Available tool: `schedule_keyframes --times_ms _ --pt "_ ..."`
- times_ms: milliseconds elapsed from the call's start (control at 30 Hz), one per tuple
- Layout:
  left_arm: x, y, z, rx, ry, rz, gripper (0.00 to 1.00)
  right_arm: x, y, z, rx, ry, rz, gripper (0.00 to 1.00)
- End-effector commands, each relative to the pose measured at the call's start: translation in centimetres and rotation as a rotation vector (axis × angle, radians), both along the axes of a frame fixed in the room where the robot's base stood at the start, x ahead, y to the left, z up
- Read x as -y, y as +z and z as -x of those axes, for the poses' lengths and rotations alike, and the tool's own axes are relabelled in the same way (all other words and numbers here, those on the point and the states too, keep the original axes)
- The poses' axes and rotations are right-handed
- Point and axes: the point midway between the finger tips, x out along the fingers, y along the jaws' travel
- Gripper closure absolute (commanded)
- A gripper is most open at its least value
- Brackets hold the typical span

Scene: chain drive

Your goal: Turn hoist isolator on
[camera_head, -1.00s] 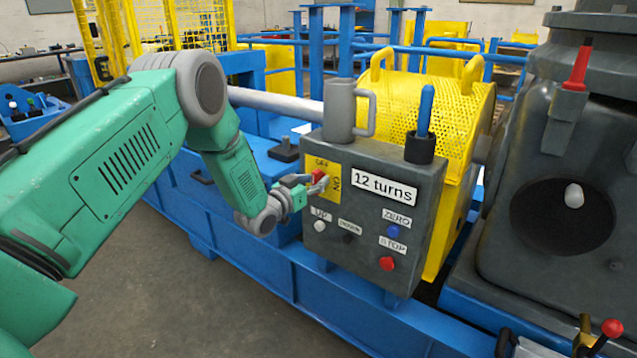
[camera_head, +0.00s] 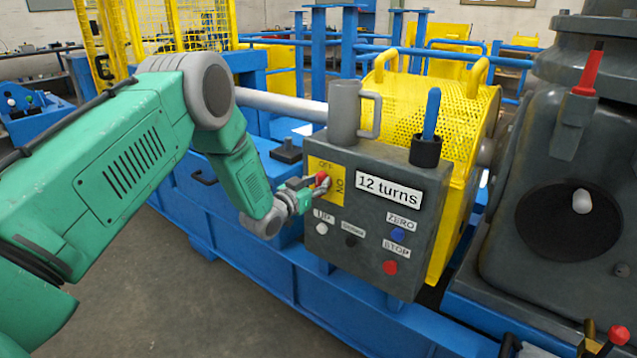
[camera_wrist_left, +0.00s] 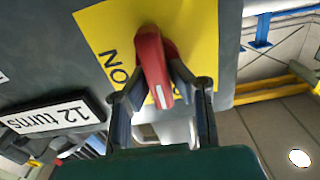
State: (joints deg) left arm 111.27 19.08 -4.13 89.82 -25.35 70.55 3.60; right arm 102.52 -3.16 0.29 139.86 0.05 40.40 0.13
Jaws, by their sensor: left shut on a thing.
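The hoist isolator is a red handle (camera_head: 321,178) on a yellow plate (camera_head: 314,166) at the upper left of the grey control box (camera_head: 372,228). The plate reads OFF at the top and ON at the right. My left gripper (camera_head: 314,188) is at the handle, coming from the lower left. In the left wrist view the red handle (camera_wrist_left: 152,62) stands between the two fingers (camera_wrist_left: 160,100), which are shut on it. There ON shows clear at the left, while the handle and fingers mostly cover the OFF side. My right gripper is not in view.
Below the isolator are a white UP button (camera_head: 321,229), a black button (camera_head: 351,241), a blue ZERO button (camera_head: 397,234) and a red STOP button (camera_head: 390,267). A grey mug (camera_head: 343,112) and a cup with a blue-handled tool (camera_head: 427,150) stand on the box.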

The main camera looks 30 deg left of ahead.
Motion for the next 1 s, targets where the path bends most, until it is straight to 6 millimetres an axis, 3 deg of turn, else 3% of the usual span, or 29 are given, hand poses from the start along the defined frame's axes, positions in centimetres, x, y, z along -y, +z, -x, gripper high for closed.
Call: schedule_keyframes --times_ms 267,1000 --pt "0.3 -0.2 0.0 0.01 -0.006 -0.164 1.0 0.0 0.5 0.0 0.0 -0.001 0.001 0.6" --pt "0.8 -0.8 0.1 0.065 -0.004 -0.859 1.0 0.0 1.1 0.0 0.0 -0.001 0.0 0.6"
